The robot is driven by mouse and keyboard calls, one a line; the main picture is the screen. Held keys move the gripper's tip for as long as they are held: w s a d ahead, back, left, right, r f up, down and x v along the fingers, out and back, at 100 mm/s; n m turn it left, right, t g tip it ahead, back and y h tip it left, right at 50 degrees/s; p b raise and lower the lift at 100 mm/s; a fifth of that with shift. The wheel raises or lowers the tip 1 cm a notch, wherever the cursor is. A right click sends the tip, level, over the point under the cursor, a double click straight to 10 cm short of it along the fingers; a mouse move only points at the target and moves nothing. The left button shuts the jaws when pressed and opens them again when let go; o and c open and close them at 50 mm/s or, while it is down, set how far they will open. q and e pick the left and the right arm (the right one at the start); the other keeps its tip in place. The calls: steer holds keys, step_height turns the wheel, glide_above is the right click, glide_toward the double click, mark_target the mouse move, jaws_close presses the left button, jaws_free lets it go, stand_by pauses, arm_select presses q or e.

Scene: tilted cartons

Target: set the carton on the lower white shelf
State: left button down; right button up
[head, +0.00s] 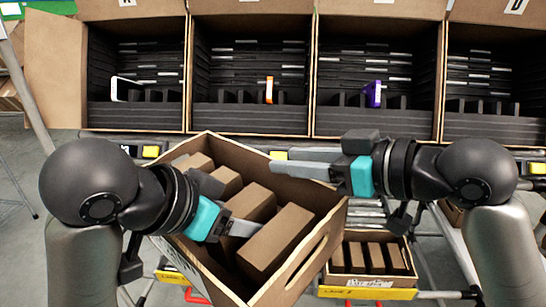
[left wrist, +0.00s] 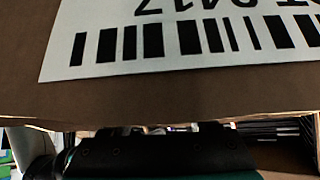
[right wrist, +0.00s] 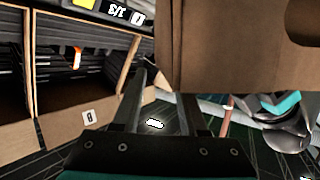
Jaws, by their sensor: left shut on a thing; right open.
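The brown open-topped carton (head: 300,270) sits tilted in the middle of the head view, with several brown boxes (head: 275,240) inside. My left gripper (head: 240,228) is shut on the carton's left wall. In the left wrist view, the carton's white barcode label (left wrist: 190,40) fills the top. My right gripper (head: 290,163) is open near the carton's far right corner, with nothing between its fingers. In the right wrist view, the carton wall with its handle hole (right wrist: 230,50) is beside the open fingers (right wrist: 160,105). I cannot clearly make out the lower white shelf; the carton hides much below it.
A row of open cartons with black dividers (head: 250,118) stands along the back. They hold a white item (head: 124,89), an orange item (head: 269,90) and a purple item (head: 374,94). A smaller carton of brown boxes (head: 370,282) stands low at right, close to the held carton.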

mark_target(270, 158)
steer(key=shift+x, duration=2.65)
steer(key=shift+c, duration=0.2)
steer(key=c, duration=0.6)
jaws_close()
steer(key=shift+s+a, duration=0.1)
steer(key=shift+s, duration=0.05)
arm_select(q)
steer(key=c, duration=0.5)
jaws_free()
steer(key=o, duration=0.4)
steer(key=shift+a, duration=0.1)
